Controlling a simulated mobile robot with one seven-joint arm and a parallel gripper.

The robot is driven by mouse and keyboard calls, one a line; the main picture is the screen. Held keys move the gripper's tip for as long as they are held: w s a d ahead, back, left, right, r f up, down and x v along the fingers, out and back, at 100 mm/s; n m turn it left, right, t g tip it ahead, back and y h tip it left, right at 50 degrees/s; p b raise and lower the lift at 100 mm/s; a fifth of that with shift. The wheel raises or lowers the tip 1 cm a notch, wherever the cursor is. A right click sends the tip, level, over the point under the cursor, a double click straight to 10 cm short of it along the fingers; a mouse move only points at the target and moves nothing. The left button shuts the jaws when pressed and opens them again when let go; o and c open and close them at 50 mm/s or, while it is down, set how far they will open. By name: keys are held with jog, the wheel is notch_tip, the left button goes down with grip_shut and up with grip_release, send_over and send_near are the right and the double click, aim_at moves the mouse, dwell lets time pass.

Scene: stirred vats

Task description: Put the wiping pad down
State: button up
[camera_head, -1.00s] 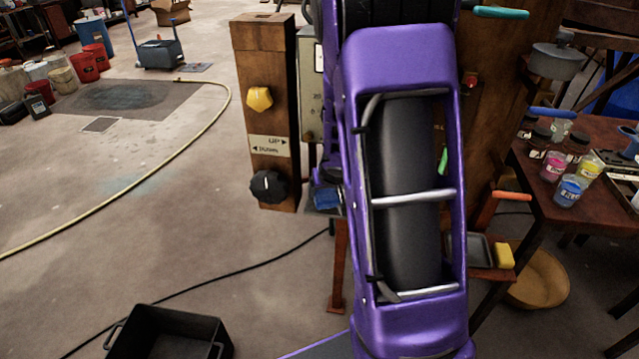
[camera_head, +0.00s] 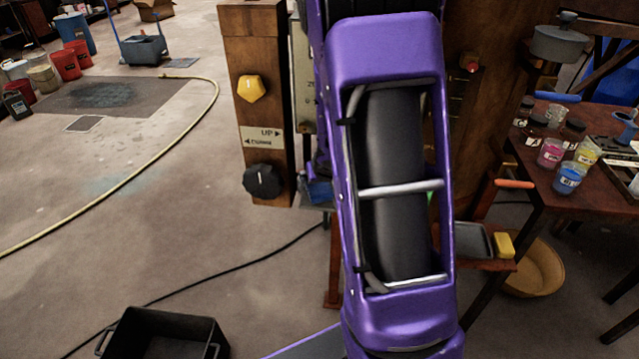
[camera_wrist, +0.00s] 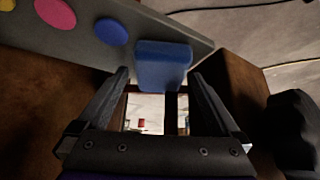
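The wiping pad appears to be the blue block (camera_wrist: 162,66), seen in the wrist view against a grey board with coloured dots (camera_wrist: 75,28). My gripper (camera_wrist: 160,74) has its two fingers spread, with the blue block between and just beyond the fingertips. A thin gap shows on the block's left side; contact on the right is unclear. In the head view a blue patch (camera_head: 318,192) shows beside the wooden post, partly hidden by my purple arm. My gripper is hidden there behind the arm.
A wooden post (camera_head: 255,100) carries a yellow knob (camera_head: 251,88) and a black knob (camera_head: 262,181). A table (camera_head: 590,190) with small jars stands right. A tray (camera_head: 470,241) and yellow sponge (camera_head: 504,245) sit low beside it. A black bin (camera_head: 165,335) and hose (camera_head: 150,170) lie left.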

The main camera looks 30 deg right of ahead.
jog(key=shift+r, duration=0.1)
jog(key=shift+r+p, duration=0.35)
jog(key=p+v, duration=0.7)
jog(key=v, duration=0.4)
jog(key=shift+s, duration=0.3)
jog(key=shift+w+a+r, duration=0.1)
jog(key=shift+a+r, duration=0.05)
